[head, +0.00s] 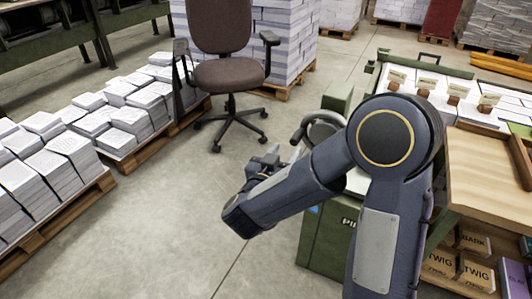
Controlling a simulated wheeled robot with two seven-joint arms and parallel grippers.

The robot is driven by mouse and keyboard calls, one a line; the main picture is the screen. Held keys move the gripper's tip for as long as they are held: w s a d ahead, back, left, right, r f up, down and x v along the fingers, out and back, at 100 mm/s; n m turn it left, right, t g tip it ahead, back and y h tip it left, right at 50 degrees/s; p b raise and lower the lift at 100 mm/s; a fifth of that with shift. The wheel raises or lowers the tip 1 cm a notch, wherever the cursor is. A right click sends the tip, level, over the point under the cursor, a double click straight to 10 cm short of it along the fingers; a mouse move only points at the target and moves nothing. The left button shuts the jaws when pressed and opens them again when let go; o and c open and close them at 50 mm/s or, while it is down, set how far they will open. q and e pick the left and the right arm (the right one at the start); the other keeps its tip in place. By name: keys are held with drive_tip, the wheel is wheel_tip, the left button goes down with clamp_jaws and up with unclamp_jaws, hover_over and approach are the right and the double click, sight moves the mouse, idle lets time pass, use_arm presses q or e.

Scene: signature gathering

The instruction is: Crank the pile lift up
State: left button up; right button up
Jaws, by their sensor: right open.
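A green cabinet (322,245) stands right of centre, with white letters starting "PI" on its front; my right arm covers much of it. A grey ring-shaped handwheel or crank (303,127) shows above the cabinet, partly hidden behind my arm. My right gripper (268,158) is open, just left of the handwheel and apparently empty. I cannot tell whether it touches the wheel. My left gripper is not in view.
A brown office chair (232,75) stands on the floor beyond my gripper. Paper stacks on pallets (70,228) line the left. A wooden bench (490,165) with boxes below is at the right. Grey floor (170,220) is clear at centre left.

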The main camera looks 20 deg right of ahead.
sight(293, 143)
drive_tip(key=shift+s+a+f+h, duration=0.1)
drive_tip(key=shift+a+f+h, duration=0.1)
drive_tip(key=shift+f+h, duration=0.1)
drive_tip(key=shift+g, duration=0.3)
drive_tip(key=x, duration=0.7)
drive_tip(key=shift+d+r+b, duration=0.2)
drive_tip(key=shift+d+b, duration=0.1)
drive_tip(key=shift+d, duration=0.05)
drive_tip(key=shift+c, duration=0.2)
clamp_jaws()
